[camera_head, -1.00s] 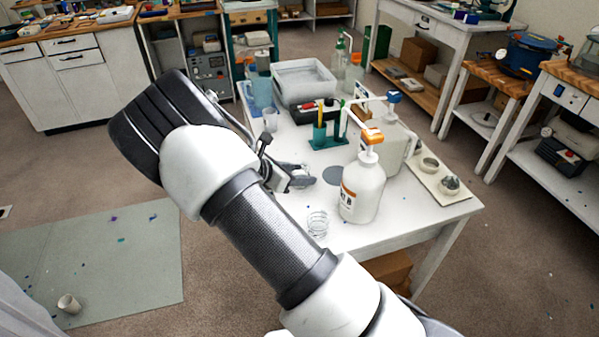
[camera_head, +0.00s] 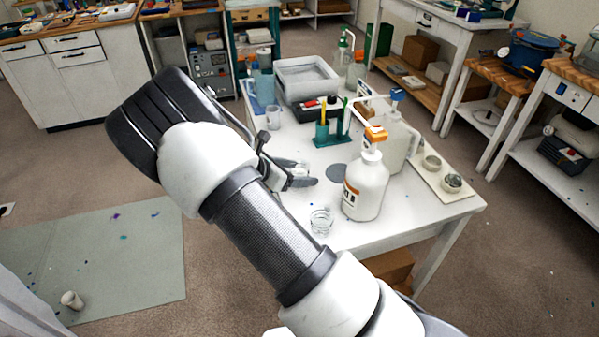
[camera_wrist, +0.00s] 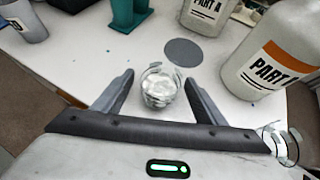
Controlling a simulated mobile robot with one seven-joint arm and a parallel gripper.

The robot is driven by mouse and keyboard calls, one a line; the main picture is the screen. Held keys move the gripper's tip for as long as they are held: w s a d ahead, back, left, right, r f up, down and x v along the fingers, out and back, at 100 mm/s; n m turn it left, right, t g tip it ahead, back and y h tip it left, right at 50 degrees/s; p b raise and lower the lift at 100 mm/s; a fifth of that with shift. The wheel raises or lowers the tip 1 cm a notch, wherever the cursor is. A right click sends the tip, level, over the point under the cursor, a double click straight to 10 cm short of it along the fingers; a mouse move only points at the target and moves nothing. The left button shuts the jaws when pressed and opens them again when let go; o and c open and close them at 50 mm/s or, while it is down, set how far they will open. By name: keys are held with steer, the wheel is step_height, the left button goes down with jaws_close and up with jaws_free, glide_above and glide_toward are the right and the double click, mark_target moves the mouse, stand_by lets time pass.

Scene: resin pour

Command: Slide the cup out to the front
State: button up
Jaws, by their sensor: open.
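A clear cup with whitish contents (camera_wrist: 158,88) stands upright on the white table between the two fingers of my gripper (camera_wrist: 160,78) in the wrist view. The fingers are open, one on each side of the cup, with a visible gap to it. In the head view my gripper (camera_head: 303,174) is low over the table, and the cup is mostly hidden by the fingers. A second clear cup (camera_head: 320,222) stands near the table's front edge; it also shows at the right of the wrist view (camera_wrist: 282,146).
A white pump bottle (camera_head: 366,190) stands right of my gripper, with a larger jug (camera_head: 400,145) behind it. A grey disc (camera_head: 336,173) lies on the table (camera_head: 400,215). A green holder (camera_head: 328,134) stands behind. A board with small cups (camera_head: 465,190) lies at right.

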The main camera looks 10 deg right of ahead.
steer(key=p+v, duration=0.1)
steer(key=v, duration=1.6)
steer(key=shift+p, duration=0.4)
